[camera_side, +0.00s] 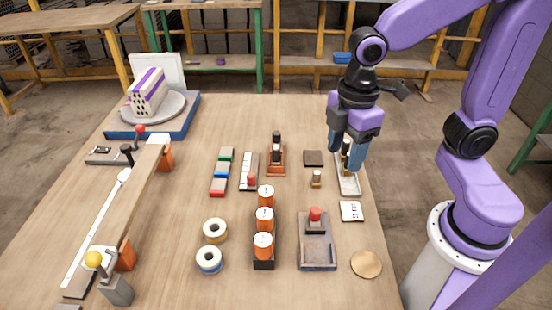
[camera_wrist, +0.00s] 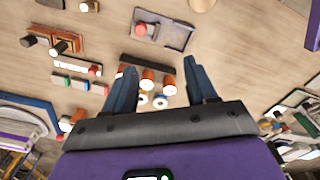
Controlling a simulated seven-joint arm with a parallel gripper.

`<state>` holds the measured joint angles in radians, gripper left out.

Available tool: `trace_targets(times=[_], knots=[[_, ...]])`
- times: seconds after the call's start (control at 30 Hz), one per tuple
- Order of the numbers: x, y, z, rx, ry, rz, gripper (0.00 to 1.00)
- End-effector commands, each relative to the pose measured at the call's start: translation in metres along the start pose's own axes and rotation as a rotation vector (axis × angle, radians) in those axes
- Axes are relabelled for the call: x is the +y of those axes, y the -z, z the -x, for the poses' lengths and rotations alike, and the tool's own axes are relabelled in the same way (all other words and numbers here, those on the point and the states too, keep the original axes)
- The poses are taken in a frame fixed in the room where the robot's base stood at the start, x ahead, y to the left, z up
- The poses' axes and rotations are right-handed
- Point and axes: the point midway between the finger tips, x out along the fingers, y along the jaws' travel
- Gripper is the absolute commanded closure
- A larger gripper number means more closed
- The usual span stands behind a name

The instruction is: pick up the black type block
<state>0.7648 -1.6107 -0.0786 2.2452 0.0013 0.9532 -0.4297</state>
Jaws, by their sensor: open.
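I cannot tell for sure which piece is the black type block. A dark, flat square block (camera_side: 313,158) lies on the table, left of my gripper in the side view. A small black-topped piece (camera_side: 347,145) shows among my fingers, above a pale narrow tray (camera_side: 349,186); its lower part is partly hidden. My gripper (camera_side: 347,157) points down over that tray in the side view, fingers apart. In the wrist view my gripper (camera_wrist: 161,67) is open, with no held object visible between the fingers.
A small brass-coloured piece (camera_side: 316,179) stands by the pale tray. Orange cylinders (camera_side: 265,220) stand in a dark rack. A grey tray with a red knob (camera_side: 316,213) and a white dotted tile (camera_side: 351,211) lie nearer. Dark-topped pegs (camera_side: 276,148) stand left. Bare table lies at centre-back.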

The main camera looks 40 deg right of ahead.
Motion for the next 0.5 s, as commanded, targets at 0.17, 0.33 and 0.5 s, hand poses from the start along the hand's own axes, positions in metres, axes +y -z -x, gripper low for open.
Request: trace_targets(times=[0.17, 0.33, 0.5], knots=[[0.063, 0.027, -0.001, -0.007, 0.001, 0.102, 0.43], [0.127, 0.04, -0.006, -0.012, 0.003, 0.208, 0.43], [0.192, 0.037, -0.015, -0.016, 0.007, 0.312, 0.43]])
